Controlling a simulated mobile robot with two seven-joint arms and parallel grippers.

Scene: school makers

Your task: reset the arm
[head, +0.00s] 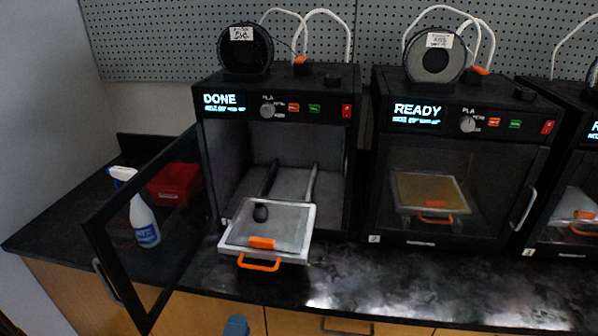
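A small blue-grey piece, which seems to be part of my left gripper (236,325), shows at the bottom edge, in front of the counter cabinets. The rest of it is cut off, so I cannot tell whether it is open or shut. It appears apart from the printer and its plate. My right gripper is out of view.
The left printer (282,80) reads DONE; its glass door (150,230) stands open to the left. A closed READY printer (455,130), spray bottle (145,220) and red bin (174,184) stand nearby.

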